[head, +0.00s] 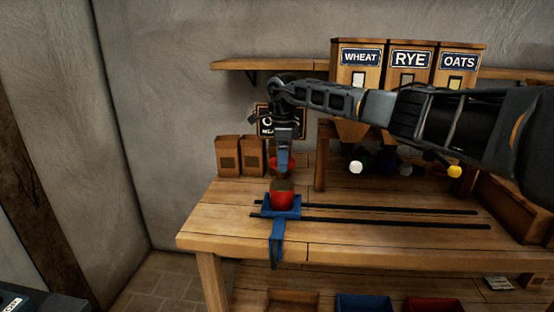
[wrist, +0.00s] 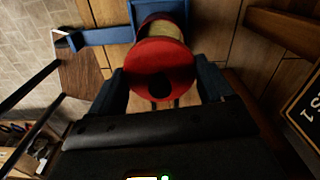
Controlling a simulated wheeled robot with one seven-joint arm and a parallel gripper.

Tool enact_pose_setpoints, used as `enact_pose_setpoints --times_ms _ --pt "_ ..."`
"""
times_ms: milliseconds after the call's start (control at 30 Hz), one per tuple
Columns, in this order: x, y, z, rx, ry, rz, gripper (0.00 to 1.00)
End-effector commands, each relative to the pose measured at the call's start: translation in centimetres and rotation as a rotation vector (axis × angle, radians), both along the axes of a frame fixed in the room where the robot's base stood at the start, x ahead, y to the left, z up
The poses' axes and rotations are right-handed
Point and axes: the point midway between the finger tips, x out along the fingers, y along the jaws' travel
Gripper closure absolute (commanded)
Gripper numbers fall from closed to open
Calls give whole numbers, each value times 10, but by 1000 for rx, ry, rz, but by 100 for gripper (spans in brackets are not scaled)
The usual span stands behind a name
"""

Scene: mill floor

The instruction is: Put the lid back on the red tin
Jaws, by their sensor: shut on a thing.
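The red tin (head: 282,200) stands upright and open in a blue holder (head: 296,212) on the bench, with brownish contents showing at its top. My gripper (head: 283,168) points down above the tin, shut on the red lid (head: 291,166). In the wrist view, the round lid (wrist: 178,58) with its dark knob sits between my two blue fingers (wrist: 162,84). The lid is apart from the tin in the head view. The tin's rim and pale contents (wrist: 162,28) show partly behind the lid in the wrist view, and the lid hides the rest.
Two dark rails (head: 400,211) run right along the wooden bench (head: 225,214) from the holder. Brown packets (head: 228,157) and a dark sign (head: 296,118) stand behind. Wheat, rye and oats bins (head: 408,75) are at the back right. The bench's left front is clear.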

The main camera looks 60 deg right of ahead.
Motion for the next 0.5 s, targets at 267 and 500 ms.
enact_pose_setpoints --times_ms 267,500 --pt "0 0 -19 1 0 2 48" --pt "0 1 -42 2 1 2 48"
